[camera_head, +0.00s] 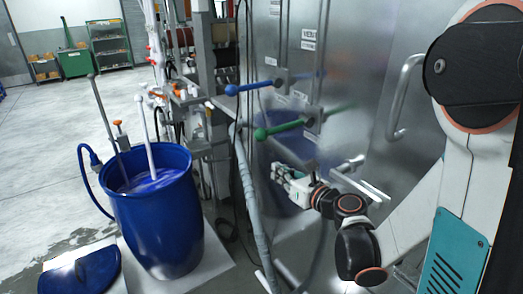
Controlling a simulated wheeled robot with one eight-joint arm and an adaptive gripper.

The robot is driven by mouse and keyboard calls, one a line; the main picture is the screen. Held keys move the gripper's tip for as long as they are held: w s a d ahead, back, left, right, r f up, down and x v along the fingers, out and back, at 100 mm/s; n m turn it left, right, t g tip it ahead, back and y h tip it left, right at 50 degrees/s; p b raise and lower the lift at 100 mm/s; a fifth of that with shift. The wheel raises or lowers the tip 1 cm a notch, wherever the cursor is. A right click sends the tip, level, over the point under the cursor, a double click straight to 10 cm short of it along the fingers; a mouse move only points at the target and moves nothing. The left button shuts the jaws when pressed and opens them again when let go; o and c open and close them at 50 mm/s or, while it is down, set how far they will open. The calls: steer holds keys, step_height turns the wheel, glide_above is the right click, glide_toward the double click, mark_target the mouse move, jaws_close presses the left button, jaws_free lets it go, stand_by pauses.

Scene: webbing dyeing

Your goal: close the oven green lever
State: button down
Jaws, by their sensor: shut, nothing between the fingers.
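The green lever (285,128) sticks out to the left from the metal oven front (350,75), with a ball at its left end. A blue lever (255,87) sits above it and points the same way. My gripper (277,172) is shut and empty. It shows below the green lever and apart from it in the picture, close to the oven front. My arm comes in from the right and covers part of the oven's lower front.
A blue barrel (158,215) with blue liquid and rods in it stands at the left. A blue lid (80,271) lies on the floor beside it. A grey hose (250,195) hangs left of my gripper. A metal door handle (403,97) is at the right. The floor at the far left is open.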

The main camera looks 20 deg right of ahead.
mark_target(263, 137)
steer(key=b+x, duration=0.2)
steer(key=x, duration=0.8)
steer(key=r, duration=0.3)
steer(key=shift+s+d+r+p, duration=0.3)
steer(key=shift+d+r+p, duration=0.05)
steer(key=shift+r+p, duration=0.05)
step_height(263, 137, up, 10)
steer(key=m+p, duration=0.2)
steer(key=p, duration=0.1)
steer(key=m+y+p, duration=0.1)
steer(key=m+p, duration=0.1)
steer(key=m, duration=0.1)
steer(key=shift+d+r+p, duration=0.15)
steer(key=shift+p, duration=0.25)
steer(key=w+d+r+p, duration=0.2)
steer(key=d+r+p, duration=0.3)
steer(key=r, duration=0.5)
steer(key=shift+w+d, duration=0.15)
steer(key=shift+d, duration=0.65)
